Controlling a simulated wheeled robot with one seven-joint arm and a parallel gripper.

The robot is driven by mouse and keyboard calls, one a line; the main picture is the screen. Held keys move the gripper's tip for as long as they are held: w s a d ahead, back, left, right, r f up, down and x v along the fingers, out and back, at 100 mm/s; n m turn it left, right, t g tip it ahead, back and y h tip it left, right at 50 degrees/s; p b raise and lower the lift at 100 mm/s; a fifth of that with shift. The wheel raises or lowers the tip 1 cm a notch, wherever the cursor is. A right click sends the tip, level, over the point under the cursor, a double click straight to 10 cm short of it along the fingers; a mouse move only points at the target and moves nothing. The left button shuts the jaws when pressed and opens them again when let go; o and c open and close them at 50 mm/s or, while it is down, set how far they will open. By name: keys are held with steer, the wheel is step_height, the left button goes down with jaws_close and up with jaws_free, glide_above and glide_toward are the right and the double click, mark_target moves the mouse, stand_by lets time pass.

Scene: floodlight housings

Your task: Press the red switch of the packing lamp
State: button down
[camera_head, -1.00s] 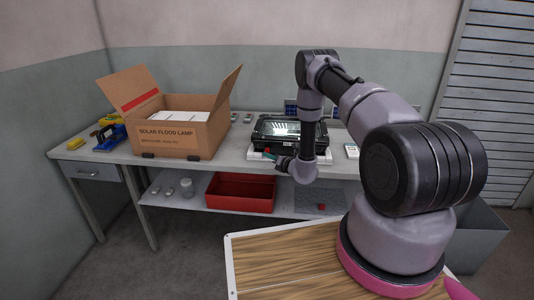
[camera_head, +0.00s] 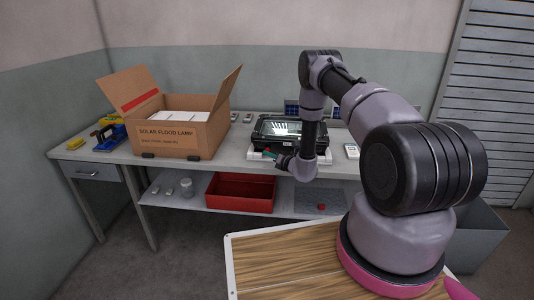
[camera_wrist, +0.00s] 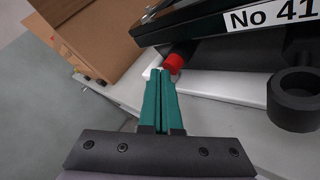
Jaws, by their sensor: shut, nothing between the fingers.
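The packing lamp (camera_head: 285,131) is a black floodlight housing on the workbench, partly hidden behind my arm in the head view. In the wrist view its black edge (camera_wrist: 225,22) carries a white label with "No 41". The red switch (camera_wrist: 174,63) is a small red cap under that edge, at the end of a dark cylinder. My gripper (camera_wrist: 161,72) has green fingers, shut together and empty. Its tips are just below and left of the red switch; I cannot tell whether they touch it. In the head view my gripper (camera_head: 268,154) is small at the lamp's front left.
An open carton (camera_head: 176,140) marked "Solar flood lamp" stands left on the bench (camera_head: 236,160). A black ring-shaped part (camera_wrist: 296,99) lies right of my fingers. A red bin (camera_head: 240,192) sits on the lower shelf. A blue-and-yellow tool (camera_head: 109,135) is at the far left.

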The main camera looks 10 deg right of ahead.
steer(key=shift+w+d, duration=0.2)
steer(key=shift+w, duration=0.35)
stand_by(0.8)
steer(key=shift+s, duration=0.1)
steer(key=shift+s+a, duration=0.2)
steer(key=shift+s, duration=0.35)
steer(key=shift+s+a, duration=0.15)
steer(key=shift+s, duration=0.35)
steer(key=shift+s, duration=0.1)
steer(key=s, duration=0.1)
steer(key=s+a, duration=0.1)
steer(key=s, duration=0.2)
steer(key=shift+s+a, duration=0.25)
steer(key=shift+a, duration=0.1)
